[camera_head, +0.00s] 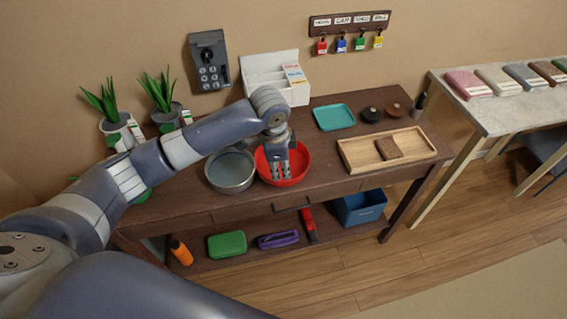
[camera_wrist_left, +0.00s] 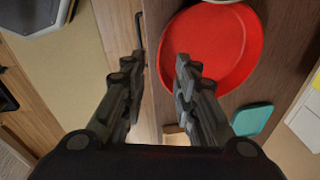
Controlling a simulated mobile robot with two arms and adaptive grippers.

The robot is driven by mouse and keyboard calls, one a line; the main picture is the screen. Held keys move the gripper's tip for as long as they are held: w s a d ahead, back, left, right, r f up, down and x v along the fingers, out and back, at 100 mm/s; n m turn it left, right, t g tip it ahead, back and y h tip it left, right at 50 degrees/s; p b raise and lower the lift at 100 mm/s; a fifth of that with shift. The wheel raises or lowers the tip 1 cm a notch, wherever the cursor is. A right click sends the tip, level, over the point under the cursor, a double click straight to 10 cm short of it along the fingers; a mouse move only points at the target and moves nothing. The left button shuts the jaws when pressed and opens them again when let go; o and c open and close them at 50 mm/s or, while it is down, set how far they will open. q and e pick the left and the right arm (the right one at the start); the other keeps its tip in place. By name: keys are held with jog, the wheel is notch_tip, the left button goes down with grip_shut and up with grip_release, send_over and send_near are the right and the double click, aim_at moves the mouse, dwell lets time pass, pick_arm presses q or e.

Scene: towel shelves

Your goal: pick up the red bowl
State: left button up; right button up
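The red bowl (camera_head: 301,160) stands on the dark wooden table, just right of a grey metal bowl. My left gripper (camera_head: 281,170) comes down over the red bowl from above and hides part of its inside. In the left wrist view the red bowl (camera_wrist_left: 222,45) lies up and right of the fingers. There the left gripper (camera_wrist_left: 157,85) is open with nothing between its fingers. One finger overlaps the bowl and the other shows outside its rim; I cannot tell whether either touches it. My right gripper is not in view.
The grey bowl (camera_head: 231,170) is close on the left. A teal tray (camera_head: 334,117) and a wooden tray (camera_head: 360,153) with a brown block (camera_head: 388,148) lie to the right. A white organizer (camera_head: 262,68) stands behind. A lower shelf (camera_head: 205,264) holds several items.

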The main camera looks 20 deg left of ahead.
pick_arm(q)
jog(key=f, duration=0.3)
jog(key=shift+w+f, duration=0.25)
jog(key=shift+w, duration=0.1)
jog(key=shift+w+d+f+p, duration=0.15)
jog(key=shift+f+p, duration=0.25)
jog(key=shift+f, duration=0.1)
jog(key=shift+w+d+f+p, duration=0.1)
jog(key=shift+w+f+p, duration=0.15)
jog(key=shift+f, duration=0.8)
jog(key=shift+w+f+p, duration=0.15)
jog(key=shift+w+f, duration=0.1)
jog(key=shift+f, duration=0.8)
grip_shut()
